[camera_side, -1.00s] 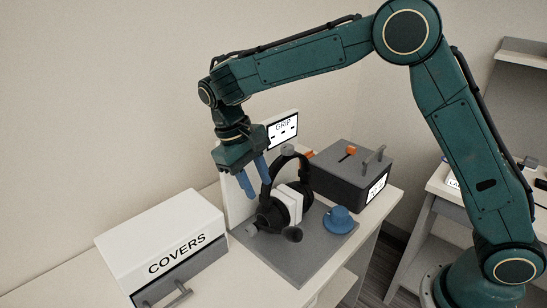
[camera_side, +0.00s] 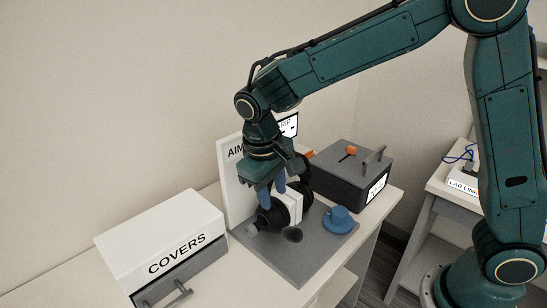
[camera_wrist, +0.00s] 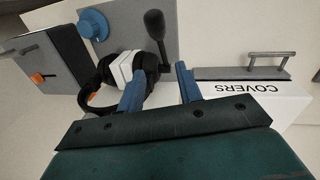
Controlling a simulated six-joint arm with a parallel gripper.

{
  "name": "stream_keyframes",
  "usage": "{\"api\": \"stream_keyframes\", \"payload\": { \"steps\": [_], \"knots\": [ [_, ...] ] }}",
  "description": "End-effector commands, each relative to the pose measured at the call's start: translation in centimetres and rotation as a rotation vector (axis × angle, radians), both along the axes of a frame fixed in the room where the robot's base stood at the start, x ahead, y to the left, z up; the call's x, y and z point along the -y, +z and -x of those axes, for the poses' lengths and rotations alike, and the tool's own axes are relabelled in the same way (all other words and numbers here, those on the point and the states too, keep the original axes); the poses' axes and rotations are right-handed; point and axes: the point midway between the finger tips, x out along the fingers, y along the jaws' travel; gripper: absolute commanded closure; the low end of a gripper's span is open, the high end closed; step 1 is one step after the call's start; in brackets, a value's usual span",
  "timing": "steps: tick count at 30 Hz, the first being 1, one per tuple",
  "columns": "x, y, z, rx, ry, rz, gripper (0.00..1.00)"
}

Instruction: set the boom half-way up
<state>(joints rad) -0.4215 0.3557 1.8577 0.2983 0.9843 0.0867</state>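The black headset (camera_side: 268,217) sits around a white block (camera_side: 290,205) on a grey base plate (camera_side: 290,262). Its boom ends in a dark microphone tip (camera_side: 292,235) that points out toward the front. In the wrist view the boom's tip (camera_wrist: 154,24) is at the top, and its arm (camera_wrist: 162,52) runs down toward the gap between my fingers. My gripper (camera_side: 272,197) is open with blue fingers pointing down, just above the near ear cup. In the wrist view the fingers (camera_wrist: 160,73) are apart with nothing clearly held. My gripper and wrist hide the headband's top in the side view.
A blue round piece (camera_side: 340,220) stands on the plate's right side. A dark box (camera_side: 345,180) with an orange slider and handle is behind right. A white COVERS box (camera_side: 160,235) with a grey drawer is at left. An AIM panel (camera_side: 228,175) stands behind the headset.

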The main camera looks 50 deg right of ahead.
Motion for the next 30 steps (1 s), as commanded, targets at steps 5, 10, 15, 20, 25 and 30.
{"api": "stream_keyframes", "payload": {
  "steps": [5,10,15,20,25,30],
  "knots": [
    [0.0,-0.1,0.4,0.019,0.002,-0.008,0.65],
    [0.0,-0.2,0.4,0.018,0.002,-0.007,0.65],
    [0.2,-1.0,0.4,0.016,0.002,-0.006,0.65],
    [0.5,-2.5,0.4,0.016,0.001,-0.005,0.65],
    [0.9,-4.9,0.4,0.014,0.000,-0.005,0.65],
    [1.3,-7.5,0.3,0.015,0.002,-0.005,0.65]
  ]
}}
